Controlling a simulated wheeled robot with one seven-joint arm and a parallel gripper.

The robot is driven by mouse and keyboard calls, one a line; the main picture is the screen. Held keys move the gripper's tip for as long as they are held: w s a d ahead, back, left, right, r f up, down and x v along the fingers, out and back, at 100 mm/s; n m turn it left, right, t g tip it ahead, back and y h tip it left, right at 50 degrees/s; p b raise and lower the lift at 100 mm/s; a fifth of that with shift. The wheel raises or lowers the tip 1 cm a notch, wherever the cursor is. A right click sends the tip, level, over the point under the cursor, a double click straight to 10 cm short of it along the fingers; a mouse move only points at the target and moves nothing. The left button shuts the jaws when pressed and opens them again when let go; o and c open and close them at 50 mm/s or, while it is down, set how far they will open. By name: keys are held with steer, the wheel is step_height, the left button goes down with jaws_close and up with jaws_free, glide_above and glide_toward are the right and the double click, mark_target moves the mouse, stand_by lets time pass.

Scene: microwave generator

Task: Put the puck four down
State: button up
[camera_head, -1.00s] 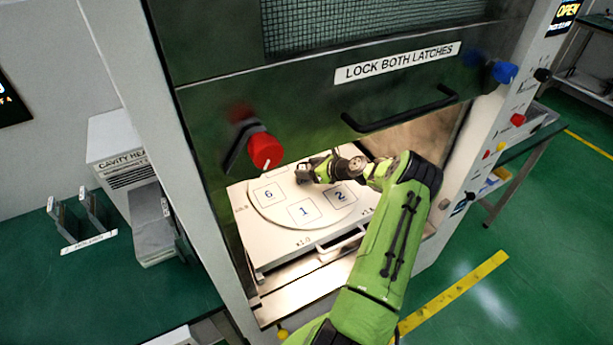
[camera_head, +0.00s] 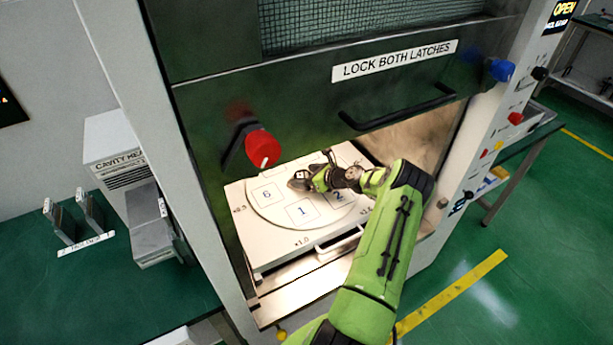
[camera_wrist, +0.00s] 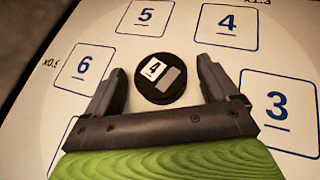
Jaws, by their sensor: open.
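The black puck (camera_wrist: 160,78) with a white label reading 4 shows in the wrist view, between the fingertips of my gripper (camera_wrist: 160,72). The fingers stand apart, open, with a gap on either side of the puck. The puck appears to lie flat near the middle of the white round plate (camera_wrist: 185,40). The outlined square 4 (camera_wrist: 227,32) is bare, up and right of the puck. In the head view my gripper (camera_head: 304,181) is low over the round plate (camera_head: 268,211) inside the cavity and hides the puck there.
Squares 5 (camera_wrist: 145,18), 6 (camera_wrist: 83,67) and 3 (camera_wrist: 278,112) are empty. The raised door (camera_head: 310,95) with its black handle (camera_head: 395,108) hangs above my arm. A red latch knob (camera_head: 262,149) and the left cabinet post (camera_head: 165,170) flank the opening.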

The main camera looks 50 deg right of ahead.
steer(key=v, duration=1.2)
steer(key=shift+r+p, duration=0.1)
steer(key=shift+p, duration=0.2)
